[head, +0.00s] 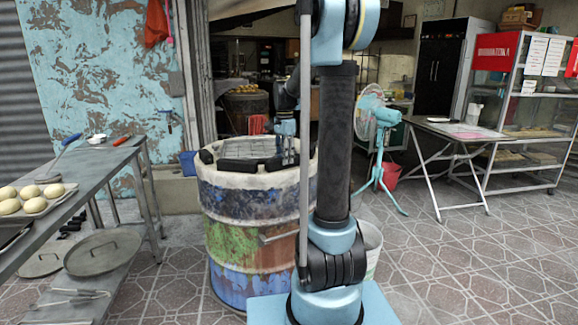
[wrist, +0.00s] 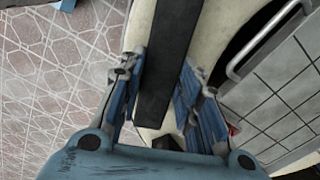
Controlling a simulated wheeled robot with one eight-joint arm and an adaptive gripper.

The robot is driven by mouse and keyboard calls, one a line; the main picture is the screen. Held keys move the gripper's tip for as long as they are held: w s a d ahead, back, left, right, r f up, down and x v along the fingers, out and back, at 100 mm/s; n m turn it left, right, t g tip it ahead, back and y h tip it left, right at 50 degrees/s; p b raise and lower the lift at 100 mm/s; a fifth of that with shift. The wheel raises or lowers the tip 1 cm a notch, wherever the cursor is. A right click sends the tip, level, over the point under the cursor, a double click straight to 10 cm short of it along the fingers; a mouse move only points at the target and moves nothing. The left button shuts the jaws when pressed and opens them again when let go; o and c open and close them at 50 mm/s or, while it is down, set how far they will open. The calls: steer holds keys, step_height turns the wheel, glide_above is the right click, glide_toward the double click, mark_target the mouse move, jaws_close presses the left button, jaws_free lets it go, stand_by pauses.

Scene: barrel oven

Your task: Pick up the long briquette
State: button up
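The long briquette (wrist: 168,50) is a straight black bar on the pale rim of the barrel oven (wrist: 138,22), seen in the wrist view. My gripper (wrist: 162,82) is open, with one blue finger on each side of the bar. The bar's near end shows between the fingers, and its far end runs out of the top of the picture. I cannot tell whether either finger touches it. In the head view my gripper (head: 287,148) is over the right part of the painted barrel oven (head: 250,235). There it largely hides the bar.
A grill grate (head: 247,148) covers the barrel's top, and other black pieces (head: 207,156) lie around the rim. A metal table (head: 95,165) with a tray of dough balls stands left. A fan (head: 375,130) and folding table (head: 455,130) stand right.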

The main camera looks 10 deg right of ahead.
stand_by(0.4)
steer(key=shift+r, duration=0.1)
steer(key=shift+s+r, duration=0.2)
steer(key=shift+r, duration=3.2)
